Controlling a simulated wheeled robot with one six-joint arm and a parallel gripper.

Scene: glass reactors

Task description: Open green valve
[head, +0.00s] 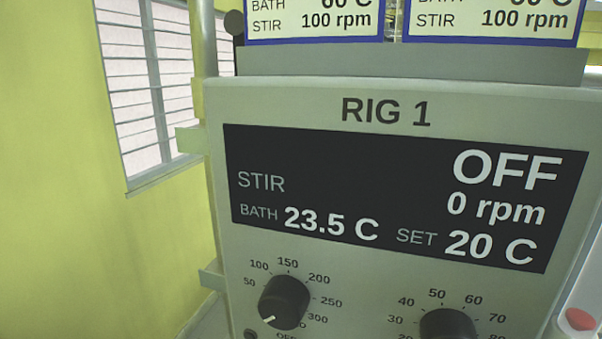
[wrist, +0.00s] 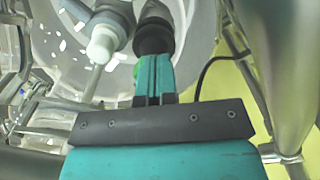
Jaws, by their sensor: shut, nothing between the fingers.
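My gripper (wrist: 153,62) is shut and empty in the wrist view, its teal fingers pressed together and pointing up the picture. A dark round fitting (wrist: 153,37) is just beyond the fingertips. I cannot tell whether the fingers touch it. The head view shows neither my gripper nor a green valve.
In the wrist view, a white-capped fitting (wrist: 103,45) is left of the fingers, before clear glassware. A metal post (wrist: 275,70) and black cable (wrist: 205,70) are on the right. The head view shows the RIG 1 panel (head: 385,110), reading OFF, 0 rpm, with two black knobs.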

